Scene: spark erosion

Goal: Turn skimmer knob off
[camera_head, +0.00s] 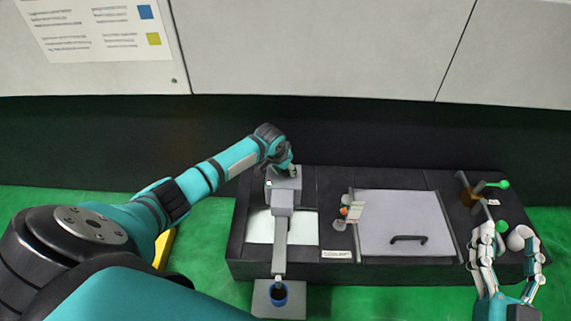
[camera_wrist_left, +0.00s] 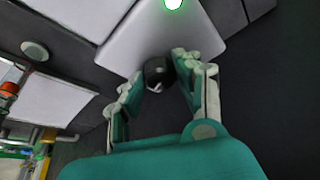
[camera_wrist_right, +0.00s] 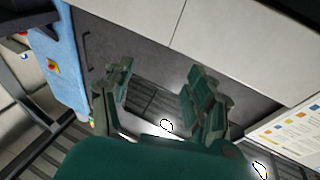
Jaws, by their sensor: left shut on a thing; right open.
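The skimmer (camera_head: 283,200) is a grey box unit with a long chute at the left part of the black tank. Its black round knob (camera_wrist_left: 158,72) with a white mark shows in the left wrist view, on the light grey housing (camera_wrist_left: 130,40) below a lit green lamp (camera_wrist_left: 173,3). My left gripper (camera_wrist_left: 158,85) is shut on the knob, with a finger at each side. In the head view the left gripper (camera_head: 290,168) is at the top of the skimmer, and the knob is mostly hidden. My right gripper (camera_head: 508,238) is open and empty at the lower right.
The black tank (camera_head: 335,180) has a grey lid (camera_head: 400,215) with a black handle. A valve with green handles (camera_head: 497,184) stands at its right end. A small container (camera_head: 278,292) sits under the chute. A wall of light panels (camera_head: 320,45) is behind.

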